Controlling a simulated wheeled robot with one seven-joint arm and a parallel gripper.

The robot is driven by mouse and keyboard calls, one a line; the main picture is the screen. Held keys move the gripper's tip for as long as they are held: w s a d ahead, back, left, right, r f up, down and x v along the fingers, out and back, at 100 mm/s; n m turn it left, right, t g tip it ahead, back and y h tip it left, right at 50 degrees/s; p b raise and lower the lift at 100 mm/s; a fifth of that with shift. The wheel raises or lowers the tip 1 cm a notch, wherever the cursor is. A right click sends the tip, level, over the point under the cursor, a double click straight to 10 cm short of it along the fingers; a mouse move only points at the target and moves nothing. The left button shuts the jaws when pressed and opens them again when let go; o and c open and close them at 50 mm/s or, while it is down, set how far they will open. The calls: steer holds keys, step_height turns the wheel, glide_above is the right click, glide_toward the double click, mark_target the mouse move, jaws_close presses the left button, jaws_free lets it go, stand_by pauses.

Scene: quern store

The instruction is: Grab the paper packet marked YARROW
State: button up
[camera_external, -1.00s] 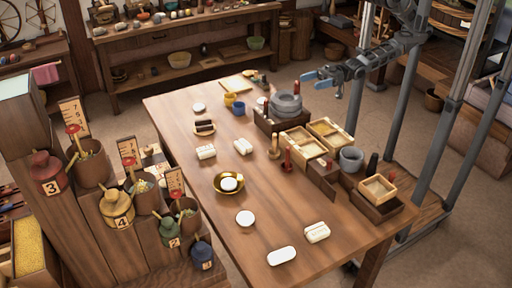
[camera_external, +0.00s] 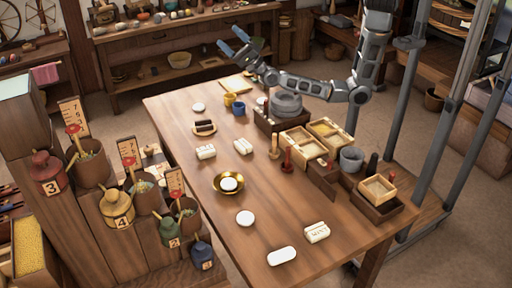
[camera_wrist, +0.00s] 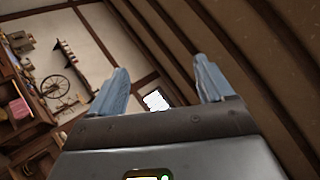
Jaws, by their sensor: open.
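Two pale paper packets lie on the long wooden table (camera_external: 200,215). One packet (camera_external: 317,232) is near the front right edge; its dark lettering is small and looks more like MINT than YARROW. The other packet (camera_external: 206,151) lies left of the middle, and its lettering is too small to read. I cannot make out YARROW anywhere. My gripper (camera_external: 233,40) is raised beyond the table's far end, away from both packets. In the wrist view its blue fingers (camera_wrist: 160,66) are apart with nothing between them; no packet shows there.
A brass bowl (camera_external: 229,183) holds a white round thing mid-table. A yellow cup (camera_external: 229,99) and a blue cup (camera_external: 239,108) stand at the far end. A grey quern (camera_external: 286,104), wooden trays (camera_external: 304,143) and a grey mortar (camera_external: 351,158) crowd the right side. Numbered jars (camera_external: 117,206) stand left.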

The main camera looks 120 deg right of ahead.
step_height(320, 180, down, 2)
steer(key=w+d+m+g+h, duration=0.2)
steer(key=m+g+h, duration=0.45)
steer(key=m, duration=0.25)
steer(key=m+g+y+b, duration=0.2)
steer(key=m+g+y, duration=0.7)
steer(key=m+g, duration=0.8)
glide_toward(248, 148)
steer(key=s+d+m+t, duration=0.1)
steer(key=s+d+f+m+t, duration=0.1)
steer(key=t, duration=0.1)
steer(key=shift+s+d+f+m, duration=0.1)
steer(key=shift+d+f+m, duration=0.05)
steer(key=shift+d+m, duration=0.2)
steer(key=shift+d+f, duration=0.15)
steer(key=x, duration=0.2)
steer(key=p+x, duration=0.1)
steer(key=x, duration=0.1)
steer(key=p+x, duration=0.1)
steer(key=x, duration=0.1)
steer(key=shift+w+r, duration=0.25)
steer(key=shift+r, duration=0.05)
steer(key=shift+d+f, duration=0.3)
steer(key=shift+d, duration=0.35)
